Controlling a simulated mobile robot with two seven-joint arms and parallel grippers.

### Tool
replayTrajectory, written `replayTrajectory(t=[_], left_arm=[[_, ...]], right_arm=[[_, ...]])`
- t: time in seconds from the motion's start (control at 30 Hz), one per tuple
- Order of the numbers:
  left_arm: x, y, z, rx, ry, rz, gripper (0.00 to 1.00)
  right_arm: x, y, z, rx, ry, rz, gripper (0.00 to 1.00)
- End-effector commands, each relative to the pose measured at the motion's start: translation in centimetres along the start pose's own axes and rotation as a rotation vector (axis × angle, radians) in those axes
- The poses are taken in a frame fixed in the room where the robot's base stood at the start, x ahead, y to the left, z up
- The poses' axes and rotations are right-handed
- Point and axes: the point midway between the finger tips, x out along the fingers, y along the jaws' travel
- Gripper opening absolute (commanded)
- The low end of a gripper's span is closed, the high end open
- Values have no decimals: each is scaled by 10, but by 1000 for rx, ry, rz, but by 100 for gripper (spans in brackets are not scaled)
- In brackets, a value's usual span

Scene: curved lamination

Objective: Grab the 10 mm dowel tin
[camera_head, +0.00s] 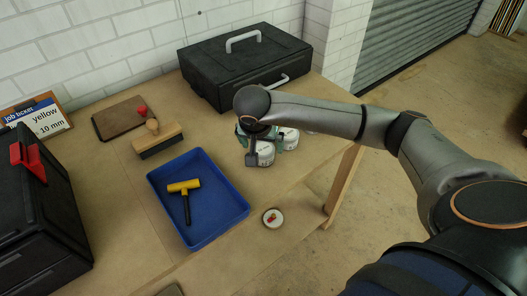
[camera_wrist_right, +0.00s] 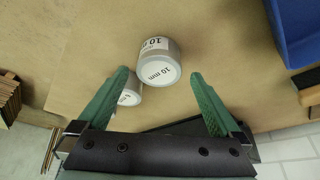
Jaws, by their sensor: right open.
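The 10 mm tin (camera_wrist_right: 160,62), a white-and-grey can marked "10 mm" on lid and side, stands just ahead of and between the fingertips in the right wrist view. In the head view it appears to be the nearer tin (camera_head: 265,153), partly hidden by my gripper. My right gripper (camera_wrist_right: 158,74) has green fingers spread wide and empty; it is also in the head view (camera_head: 257,146), over the tins. A second tin (camera_wrist_right: 130,96) is close beside the first, partly behind one finger; its number is unclear. My left gripper is out of view.
A blue tray (camera_head: 158,190) with a yellow-headed mallet (camera_head: 185,187) lies left of the tins. A small round dish (camera_head: 272,217) stands in front. A black case (camera_head: 205,80) stands behind. A job ticket (camera_head: 40,120) reads "yellow 10 mm". The table's right edge is close.

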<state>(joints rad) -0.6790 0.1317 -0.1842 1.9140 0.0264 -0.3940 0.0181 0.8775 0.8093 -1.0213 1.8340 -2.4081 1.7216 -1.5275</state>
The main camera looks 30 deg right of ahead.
Motion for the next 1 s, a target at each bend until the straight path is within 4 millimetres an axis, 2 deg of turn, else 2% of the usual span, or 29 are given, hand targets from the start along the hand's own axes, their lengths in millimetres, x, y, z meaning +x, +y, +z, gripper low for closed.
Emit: replayTrajectory(t=[0.2, 0.5, 1.0], left_arm=[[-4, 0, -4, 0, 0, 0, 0], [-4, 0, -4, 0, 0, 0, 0], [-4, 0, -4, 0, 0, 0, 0]], right_arm=[[29, 2, 2, 1, -2, 2, 100], [34, 2, 2, 0, 0, -1, 99], [33, 2, 2, 0, 0, -1, 43]])
